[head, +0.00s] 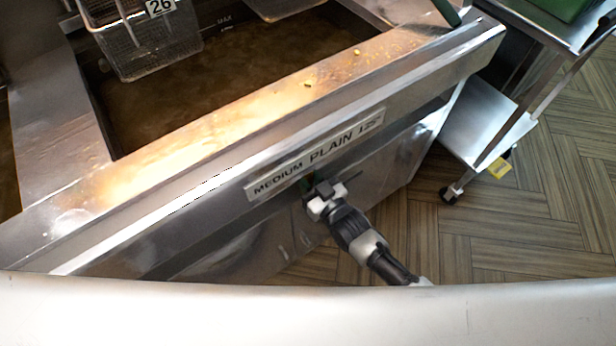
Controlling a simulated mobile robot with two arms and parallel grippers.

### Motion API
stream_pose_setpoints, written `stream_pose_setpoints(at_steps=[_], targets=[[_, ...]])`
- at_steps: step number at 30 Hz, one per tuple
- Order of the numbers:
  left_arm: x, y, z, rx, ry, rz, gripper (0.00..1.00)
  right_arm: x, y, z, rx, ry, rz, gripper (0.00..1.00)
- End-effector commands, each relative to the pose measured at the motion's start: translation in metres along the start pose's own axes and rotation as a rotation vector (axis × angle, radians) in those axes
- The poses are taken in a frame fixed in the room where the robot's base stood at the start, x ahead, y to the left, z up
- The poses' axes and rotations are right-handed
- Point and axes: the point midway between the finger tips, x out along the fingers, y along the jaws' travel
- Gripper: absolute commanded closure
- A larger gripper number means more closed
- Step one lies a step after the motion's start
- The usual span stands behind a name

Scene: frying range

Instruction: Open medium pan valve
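A small dark green piece (305,184), possibly part of the valve handle, shows just below the plate. The rest of the valve is hidden behind my gripper or too small to make out. My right gripper (318,188) comes in from the lower right and is right at that green piece, against or very close to the panel. I cannot tell whether its fingers are open or shut on it. My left gripper is not in view.
A wire basket tagged 26 (140,40) hangs in the oil at upper left, and part of another basket shows at the top. A steel trolley on casters (490,120) stands to the right of the fryer.

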Motion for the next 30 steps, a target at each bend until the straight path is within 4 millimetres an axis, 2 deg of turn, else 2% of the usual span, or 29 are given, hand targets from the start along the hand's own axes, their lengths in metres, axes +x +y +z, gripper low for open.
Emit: stream_pose_setpoints(at_steps=[12, 13, 18, 26, 30], targets=[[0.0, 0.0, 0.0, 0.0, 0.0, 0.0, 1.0, -0.001, -0.001, 0.001, 0.017, -0.003, 0.001, 1.0], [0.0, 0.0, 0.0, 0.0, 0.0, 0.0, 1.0, -0.001, -0.001, 0.001, 0.017, -0.003, 0.001, 0.75], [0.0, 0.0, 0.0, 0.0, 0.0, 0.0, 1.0, 0.0, 0.0, 0.001, 0.014, -0.002, 0.0, 0.51], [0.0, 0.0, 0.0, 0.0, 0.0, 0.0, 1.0, -0.001, 0.0, 0.0, 0.012, -0.001, 0.0, 0.51], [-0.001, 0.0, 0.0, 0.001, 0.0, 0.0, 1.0, -0.013, 0.0, 0.001, 0.012, -0.003, 0.001, 0.51]])
